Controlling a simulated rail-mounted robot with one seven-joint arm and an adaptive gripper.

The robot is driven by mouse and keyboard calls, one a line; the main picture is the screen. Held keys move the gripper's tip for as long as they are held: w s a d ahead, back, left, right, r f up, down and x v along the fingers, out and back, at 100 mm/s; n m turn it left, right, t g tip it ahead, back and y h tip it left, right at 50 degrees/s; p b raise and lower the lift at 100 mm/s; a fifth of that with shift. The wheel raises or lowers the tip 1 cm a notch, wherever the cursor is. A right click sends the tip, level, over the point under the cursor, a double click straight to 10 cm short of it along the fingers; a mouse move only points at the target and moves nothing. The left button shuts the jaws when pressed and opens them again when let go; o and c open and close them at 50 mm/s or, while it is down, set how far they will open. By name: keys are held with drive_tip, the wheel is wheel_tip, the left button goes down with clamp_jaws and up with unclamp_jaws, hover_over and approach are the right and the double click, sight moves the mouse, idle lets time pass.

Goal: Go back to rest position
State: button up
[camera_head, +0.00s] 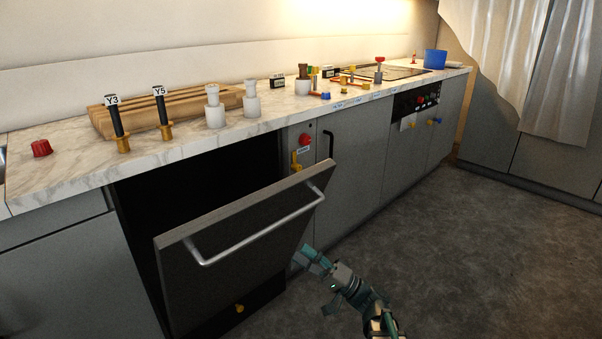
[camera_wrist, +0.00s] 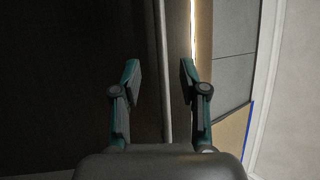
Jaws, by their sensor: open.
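My gripper (camera_head: 316,262) is low at the right of the half-open dishwasher-like door in the head view, in front of the grey cabinets.
A marble counter (camera_head: 75,160) carries a wooden rack (camera_head: 185,105), labelled black-and-brass valves (camera_head: 160,112), white fittings (camera_head: 214,107), a red knob (camera_head: 41,148) and a blue container (camera_head: 434,59). Cabinets with knobs line the front. The grey floor (camera_head: 470,260) at the right is clear.

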drive_tip(key=s+f+n+g+h, duration=0.1)
drive_tip(key=s+f+g+h, duration=0.55)
drive_tip(key=s+f, duration=0.55)
drive_tip(key=s+f+g+h, duration=0.5)
drive_tip(key=s+f+g, duration=0.3)
drive_tip(key=f, duration=0.9)
drive_tip(key=s+d+f+g+h, duration=0.3)
drive_tip(key=s+d+f+h, duration=0.15)
drive_tip(key=s, duration=0.45)
drive_tip(key=s+d+f+g+h, duration=0.25)
drive_tip(key=s+d, duration=0.35)
drive_tip(key=s, duration=0.3)
drive_tip(key=s+d+f+g+h, duration=0.2)
drive_tip(key=s+d+f+h, duration=0.25)
drive_tip(key=s, duration=0.45)
drive_tip(key=w+r+t+p, duration=0.3)
drive_tip(key=r+p, duration=0.5)
drive_tip(key=p, duration=0.6)
drive_tip(key=w+r+t+p, duration=0.3)
drive_tip(key=r+p, duration=0.5)
drive_tip(key=p, duration=0.6)
drive_tip(key=shift+w+r+t+p, duration=0.2)
drive_tip(key=shift+w+t+p, duration=0.15)
drive_tip(key=shift+t, duration=0.35)
